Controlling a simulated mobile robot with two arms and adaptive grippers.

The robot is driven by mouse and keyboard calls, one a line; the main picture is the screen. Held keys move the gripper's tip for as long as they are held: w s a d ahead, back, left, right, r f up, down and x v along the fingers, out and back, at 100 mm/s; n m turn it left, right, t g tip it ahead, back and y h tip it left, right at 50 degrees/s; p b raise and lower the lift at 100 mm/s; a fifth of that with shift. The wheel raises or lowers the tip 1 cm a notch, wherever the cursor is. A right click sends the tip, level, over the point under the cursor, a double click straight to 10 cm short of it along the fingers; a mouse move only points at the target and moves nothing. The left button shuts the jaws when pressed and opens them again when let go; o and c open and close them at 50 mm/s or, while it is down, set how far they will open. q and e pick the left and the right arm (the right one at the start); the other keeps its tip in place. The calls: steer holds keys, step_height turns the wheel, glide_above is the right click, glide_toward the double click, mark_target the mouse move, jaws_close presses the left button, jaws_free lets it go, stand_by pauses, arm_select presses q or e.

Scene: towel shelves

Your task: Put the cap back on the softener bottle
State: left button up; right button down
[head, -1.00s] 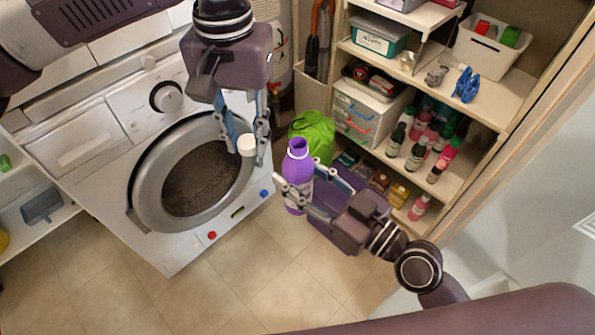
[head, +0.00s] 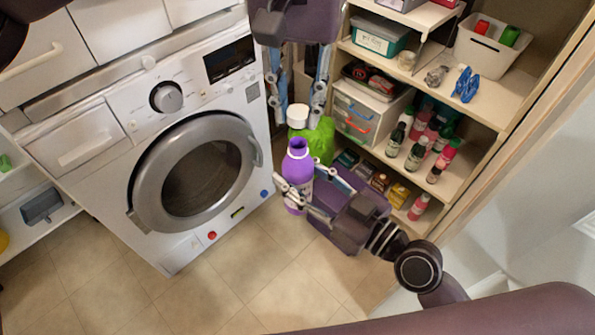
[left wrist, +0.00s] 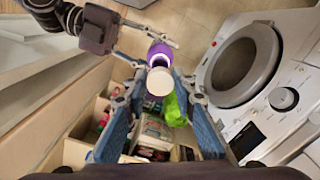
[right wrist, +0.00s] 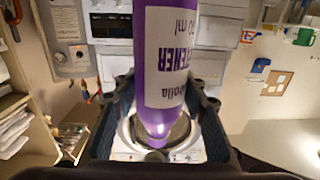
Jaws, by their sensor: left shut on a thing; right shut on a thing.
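The purple softener bottle (head: 298,168) stands upright in my right gripper (head: 306,197), which is shut on its body. Its neck is open at the top. In the right wrist view the bottle (right wrist: 168,60) fills the middle, with part of its label readable. My left gripper (head: 299,114) is shut on the white cap (head: 298,116) and holds it above and slightly behind the bottle's neck in the head view. In the left wrist view the cap (left wrist: 159,81) sits between the fingertips and overlaps the purple bottle (left wrist: 160,52). The cap and bottle look apart.
A washing machine (head: 140,120) stands to the left. A shelf unit (head: 500,95) with bottles, boxes and bins is to the right. A green bag (head: 320,140) lies behind the bottle. The tiled floor (head: 240,285) in front is clear.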

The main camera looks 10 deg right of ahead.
arm_select(q)
steer(key=shift+f, duration=1.55)
steer(key=shift+f, duration=0.1)
steer(key=shift+f, duration=0.8)
steer(key=shift+f, duration=0.55)
